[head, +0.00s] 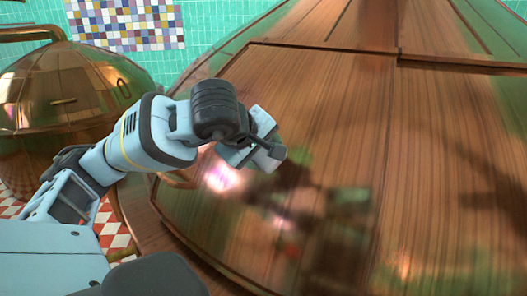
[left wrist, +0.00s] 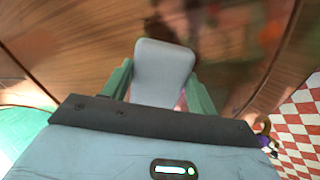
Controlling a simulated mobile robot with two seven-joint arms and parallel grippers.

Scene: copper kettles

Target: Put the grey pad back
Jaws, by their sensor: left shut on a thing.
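The grey pad (left wrist: 163,70) is a flat, rounded block. In the left wrist view it sits between the two fingers of my left gripper (left wrist: 158,92), which is shut on it. Its far end sticks out past the fingertips, toward the copper surface. In the head view my left gripper (head: 262,148) is in front of the large copper kettle (head: 320,110). I cannot tell whether the pad touches the kettle. My right gripper is not in view.
The large kettle's curved, wood-grained copper side fills the right of the head view, with raised seams. A smaller copper kettle (head: 65,90) stands at the left. Behind are green tiled walls with a coloured mosaic panel (head: 125,24). The floor is red and white checks (head: 112,232).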

